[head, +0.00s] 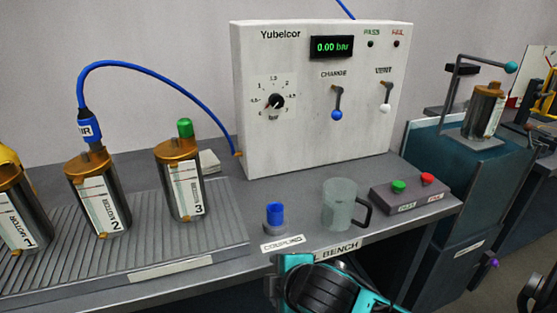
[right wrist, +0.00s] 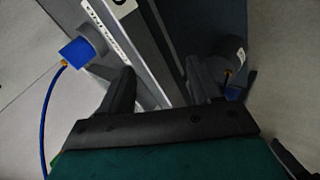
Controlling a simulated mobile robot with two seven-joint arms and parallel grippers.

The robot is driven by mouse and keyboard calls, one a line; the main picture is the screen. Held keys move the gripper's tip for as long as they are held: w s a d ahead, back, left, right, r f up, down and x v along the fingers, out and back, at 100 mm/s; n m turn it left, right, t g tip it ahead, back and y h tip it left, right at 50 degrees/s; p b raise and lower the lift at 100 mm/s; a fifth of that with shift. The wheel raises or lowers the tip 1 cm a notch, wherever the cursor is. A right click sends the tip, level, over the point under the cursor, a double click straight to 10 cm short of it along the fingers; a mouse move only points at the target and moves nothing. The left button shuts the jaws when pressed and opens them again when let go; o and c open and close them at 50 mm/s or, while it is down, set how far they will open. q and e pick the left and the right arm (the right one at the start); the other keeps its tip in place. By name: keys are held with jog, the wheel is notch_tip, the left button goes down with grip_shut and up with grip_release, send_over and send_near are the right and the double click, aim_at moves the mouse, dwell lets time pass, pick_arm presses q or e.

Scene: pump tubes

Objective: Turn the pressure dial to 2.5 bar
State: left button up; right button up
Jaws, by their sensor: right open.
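The pressure dial (head: 277,101) is a black round knob on a pale square scale on the left of the white Yubelcor panel (head: 300,140). Its pointer is too small to read surely. The green display (head: 332,47) shows 0.00 bar. My right gripper (right wrist: 160,70) is open, with its two black fingers apart in the right wrist view. A grey edge with a white label strip shows between and beyond them. In the head view a teal and black part of my arm is at the bottom centre, well below the dial. My left gripper is not in view.
The bench holds a blue-topped coupling (head: 275,214), a glass mug (head: 340,205) and a button box (head: 409,194). Numbered cylinders stand on the ribbed tray (head: 130,267). A blue hose (head: 165,72) arches from cylinder 2 to the panel. Two levers (head: 337,102) (head: 386,96) sit right of the dial.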

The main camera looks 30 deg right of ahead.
jog(key=w+r+n, duration=0.1)
jog(key=w+d+r+n+t, duration=0.1)
jog(key=w+n, duration=0.1)
jog(key=w+r+n+t, duration=0.1)
jog(key=w+r+n, duration=0.1)
jog(key=shift+w+d+h, duration=0.1)
jog(key=shift+d+h, duration=0.1)
jog(key=shift+h, duration=0.2)
jog(key=w+d+r+n+t, duration=0.3)
jog(key=w+r+n, duration=0.2)
jog(key=r+n, duration=0.1)
jog(key=n+t+h, duration=0.3)
jog(key=n+t, duration=0.1)
jog(key=n, duration=0.7)
send_near(278, 102)
jog(key=b+x, duration=0.1)
jog(key=x, duration=0.6)
jog(key=shift+w, duration=0.25)
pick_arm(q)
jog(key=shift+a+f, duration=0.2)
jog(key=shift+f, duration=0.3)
pick_arm(e)
jog(key=shift+x, duration=0.9)
jog(key=shift+c, duration=0.2)
jog(key=c, duration=1)
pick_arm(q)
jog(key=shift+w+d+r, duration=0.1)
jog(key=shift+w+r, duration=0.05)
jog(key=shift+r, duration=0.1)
